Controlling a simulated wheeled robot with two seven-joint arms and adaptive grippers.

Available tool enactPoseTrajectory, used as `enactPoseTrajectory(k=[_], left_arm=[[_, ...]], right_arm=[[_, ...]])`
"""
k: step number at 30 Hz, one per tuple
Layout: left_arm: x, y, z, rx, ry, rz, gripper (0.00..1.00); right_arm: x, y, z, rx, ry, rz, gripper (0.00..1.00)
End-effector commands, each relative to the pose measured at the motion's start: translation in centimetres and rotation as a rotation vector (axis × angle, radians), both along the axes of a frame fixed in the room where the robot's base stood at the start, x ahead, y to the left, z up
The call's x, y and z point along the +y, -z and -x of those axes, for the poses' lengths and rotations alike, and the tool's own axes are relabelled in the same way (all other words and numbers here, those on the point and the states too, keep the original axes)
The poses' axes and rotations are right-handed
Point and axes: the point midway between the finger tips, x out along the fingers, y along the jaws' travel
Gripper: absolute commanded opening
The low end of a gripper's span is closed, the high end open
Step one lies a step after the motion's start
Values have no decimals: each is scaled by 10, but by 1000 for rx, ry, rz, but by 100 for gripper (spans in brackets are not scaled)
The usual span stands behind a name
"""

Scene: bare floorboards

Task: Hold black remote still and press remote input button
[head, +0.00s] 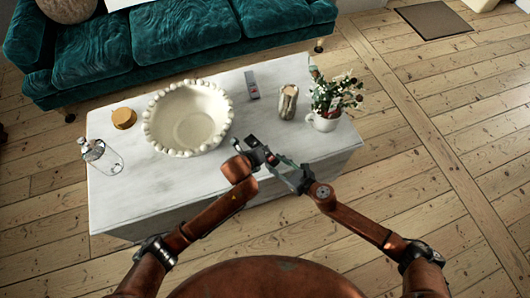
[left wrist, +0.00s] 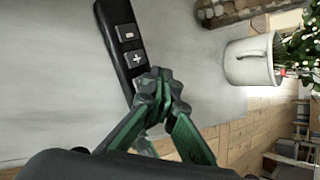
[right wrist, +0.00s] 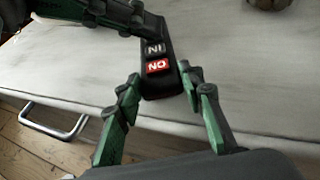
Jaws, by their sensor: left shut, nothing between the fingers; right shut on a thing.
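The black remote (right wrist: 168,88) is between the two fingers of my right gripper (right wrist: 160,80), which is shut on its near end. A red ON button (right wrist: 158,66) and a dark IN button (right wrist: 153,48) face up in the right wrist view. The remote also shows in the left wrist view (left wrist: 118,28), with minus and plus buttons (left wrist: 133,58). My left gripper (left wrist: 157,88) is shut and empty, its fingertips together over the remote below the plus button. I cannot tell whether they touch it. In the head view, my left gripper (head: 262,153) and right gripper (head: 283,163) are close together.
The marble table (head: 140,200) holds a beaded white bowl (head: 188,118), a glass bottle (head: 100,155), an amber jar (head: 123,118), a small grey device (head: 251,85), a metallic vase (head: 288,103) and a potted plant (head: 325,120). A green sofa (head: 180,35) stands behind.

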Motion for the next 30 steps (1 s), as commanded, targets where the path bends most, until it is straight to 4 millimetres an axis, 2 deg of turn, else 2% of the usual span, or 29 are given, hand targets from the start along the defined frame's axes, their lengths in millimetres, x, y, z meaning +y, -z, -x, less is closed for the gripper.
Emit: enactPoseTrajectory(k=[30], left_arm=[[0, 9, 0, 0, 0, 0, 0]], right_arm=[[0, 0, 0, 0, 0, 0, 8]])
